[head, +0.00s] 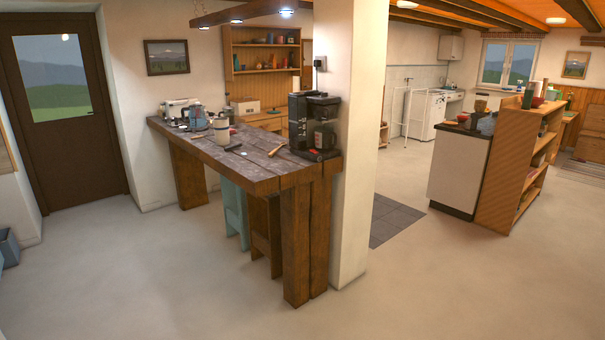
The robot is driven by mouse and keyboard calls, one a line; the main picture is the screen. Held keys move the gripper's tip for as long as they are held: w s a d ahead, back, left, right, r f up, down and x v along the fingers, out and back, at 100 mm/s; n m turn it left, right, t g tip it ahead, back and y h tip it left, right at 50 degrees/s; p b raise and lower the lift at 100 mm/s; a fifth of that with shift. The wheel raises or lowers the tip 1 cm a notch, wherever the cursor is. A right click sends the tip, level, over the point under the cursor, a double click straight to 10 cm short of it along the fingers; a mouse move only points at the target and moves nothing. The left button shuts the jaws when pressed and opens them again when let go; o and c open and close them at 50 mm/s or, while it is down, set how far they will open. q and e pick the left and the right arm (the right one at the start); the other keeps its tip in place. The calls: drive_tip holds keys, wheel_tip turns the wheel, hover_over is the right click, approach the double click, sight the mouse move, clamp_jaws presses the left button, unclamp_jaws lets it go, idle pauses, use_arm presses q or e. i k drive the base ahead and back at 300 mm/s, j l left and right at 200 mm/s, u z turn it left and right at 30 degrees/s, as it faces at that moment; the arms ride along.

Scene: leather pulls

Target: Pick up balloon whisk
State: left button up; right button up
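I cannot make out a balloon whisk for certain in the head view; items on the counters are small and far off. Neither of my grippers is in view.
A black coffee maker (316,126) stands at the table's right end, beside a white pillar (356,150). Stools (236,212) are under the table. A cabinet (458,172) and open shelf (522,165) stand at right. The floor (180,285) in front is clear.

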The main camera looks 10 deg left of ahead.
sight(236, 146)
drive_tip(key=i+j+u, duration=0.3)
drive_tip(key=u, duration=0.2)
drive_tip(key=i+j+u, duration=0.15)
drive_tip(key=i+u, duration=0.8)
drive_tip(key=i+z, duration=0.15)
drive_tip(key=i, duration=0.4)
drive_tip(key=i+j+z, duration=0.1)
drive_tip(key=i, duration=0.45)
drive_tip(key=i+j+z, duration=0.15)
drive_tip(key=i, duration=0.45)
